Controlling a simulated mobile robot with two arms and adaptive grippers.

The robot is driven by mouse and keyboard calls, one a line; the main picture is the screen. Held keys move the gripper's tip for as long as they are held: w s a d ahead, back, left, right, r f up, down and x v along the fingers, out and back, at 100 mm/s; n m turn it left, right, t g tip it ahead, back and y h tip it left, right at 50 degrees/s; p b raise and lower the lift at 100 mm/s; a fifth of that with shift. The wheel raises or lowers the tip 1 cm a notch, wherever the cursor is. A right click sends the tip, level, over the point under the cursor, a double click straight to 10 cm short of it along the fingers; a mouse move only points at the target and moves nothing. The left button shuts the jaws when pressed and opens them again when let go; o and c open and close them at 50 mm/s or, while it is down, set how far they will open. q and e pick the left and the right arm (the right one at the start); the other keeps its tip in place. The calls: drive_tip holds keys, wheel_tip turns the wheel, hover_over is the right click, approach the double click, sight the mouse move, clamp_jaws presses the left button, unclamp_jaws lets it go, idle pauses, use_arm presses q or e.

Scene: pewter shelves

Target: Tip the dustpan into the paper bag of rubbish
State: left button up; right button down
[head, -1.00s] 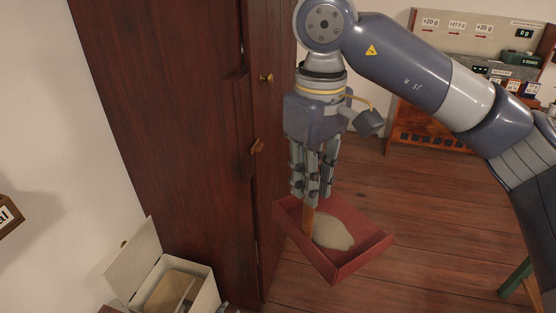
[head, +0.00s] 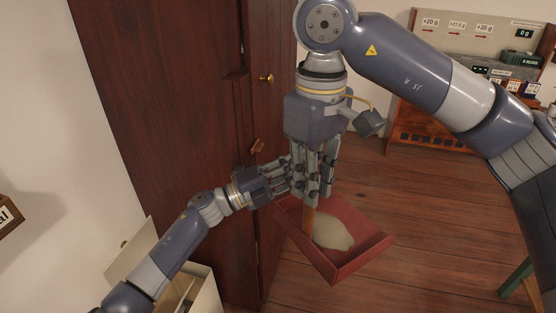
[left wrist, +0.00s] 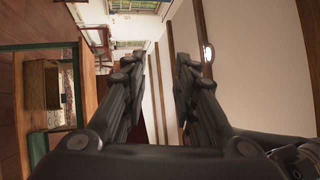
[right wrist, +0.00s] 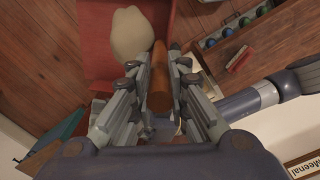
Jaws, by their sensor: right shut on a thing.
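The red dustpan (head: 345,265) hangs in front of the wooden cabinet, with a pale heap of rubbish (head: 333,233) in it. My right gripper (head: 314,200) points down and is shut on the dustpan's wooden handle (head: 308,222). The right wrist view shows the handle (right wrist: 160,80) between the fingers and the heap (right wrist: 131,33) still in the pan. My left gripper (head: 286,178) reaches in from the left, its fingers close beside the right gripper; the head view does not show whether they touch. In the left wrist view its fingers (left wrist: 160,70) are apart and empty. I cannot make out the paper bag.
The tall dark wooden cabinet (head: 170,120) stands left of the dustpan. A pale lidded box (head: 208,298) sits at the lower left, partly behind my left arm. A counter with a weight board (head: 450,45) stands at the back right. Floor between is clear.

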use_arm(q)
drive_tip(key=s+d+r+m+g+y, duration=0.2)
drive_tip(key=s+d+r+m+g, duration=0.2)
drive_tip(key=s+r+m+g, duration=0.3)
drive_tip(key=m+t+y, duration=0.3)
drive_tip(key=m+y, duration=0.6)
drive_tip(key=y, duration=0.5)
approach(300, 206)
drive_tip(key=x, duration=0.5)
drive_tip(key=shift+w+d+f, duration=0.1)
drive_tip(key=shift+d+f, duration=0.15)
drive_tip(key=shift+d, duration=0.05)
drive_tip(key=shift+w+d+f, duration=0.15)
drive_tip(key=shift+f, duration=0.4)
drive_tip(key=shift+f, duration=0.1)
clamp_jaws()
